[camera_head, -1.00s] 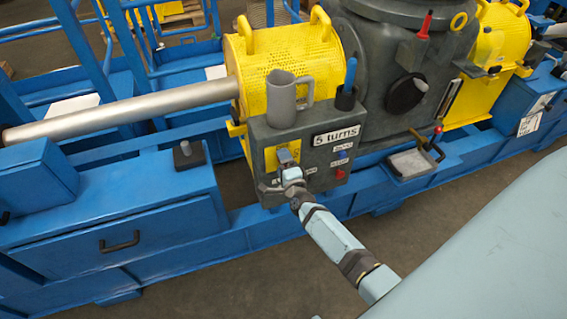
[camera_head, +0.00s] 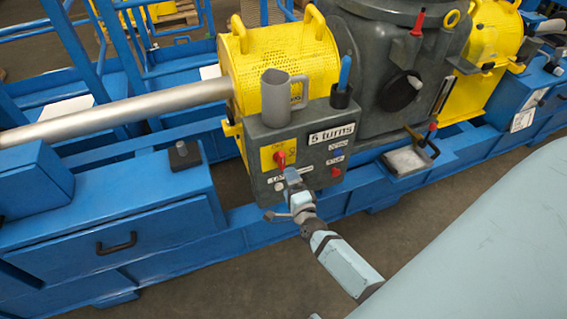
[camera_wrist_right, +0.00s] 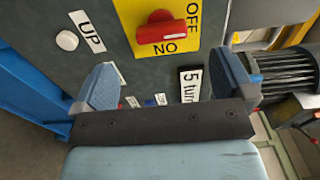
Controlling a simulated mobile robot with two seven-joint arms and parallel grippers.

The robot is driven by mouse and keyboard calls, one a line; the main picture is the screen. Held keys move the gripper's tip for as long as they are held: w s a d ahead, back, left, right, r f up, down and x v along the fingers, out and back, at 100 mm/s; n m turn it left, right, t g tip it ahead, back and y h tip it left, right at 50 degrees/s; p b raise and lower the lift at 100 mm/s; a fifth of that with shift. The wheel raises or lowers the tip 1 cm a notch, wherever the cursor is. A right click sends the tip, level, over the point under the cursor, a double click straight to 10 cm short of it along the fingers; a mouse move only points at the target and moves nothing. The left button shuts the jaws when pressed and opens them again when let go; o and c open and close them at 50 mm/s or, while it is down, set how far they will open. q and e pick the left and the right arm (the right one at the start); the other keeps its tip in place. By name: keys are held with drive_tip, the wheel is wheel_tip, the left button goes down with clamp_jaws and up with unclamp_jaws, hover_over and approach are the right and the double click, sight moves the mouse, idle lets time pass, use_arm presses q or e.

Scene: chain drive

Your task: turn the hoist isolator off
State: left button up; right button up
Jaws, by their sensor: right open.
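The hoist isolator is a red knob (camera_head: 280,157) on a yellow plate (camera_head: 269,155), on the front of the dark grey control box (camera_head: 253,140). In the right wrist view the red knob (camera_wrist_right: 160,34) sits on the yellow plate (camera_wrist_right: 205,32) marked OFF and ON, the ON upside down. Its bar lies across the picture, next to the ON lettering. My right gripper (camera_head: 289,180) is just below and right of the knob, apart from it. In the right wrist view its two fingers (camera_wrist_right: 168,85) are spread with nothing between them. My left gripper is not in view.
A white button (camera_wrist_right: 67,40) labelled UP is near the plate. A "5 turns" label (camera_head: 332,133) and a red button (camera_head: 335,172) are on the box. A grey jug (camera_head: 276,95) and a dark cup (camera_head: 341,96) stand on top. A blue frame rail (camera_head: 255,222) runs below.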

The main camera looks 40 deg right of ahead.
drive_tip(key=shift+v, duration=2.2)
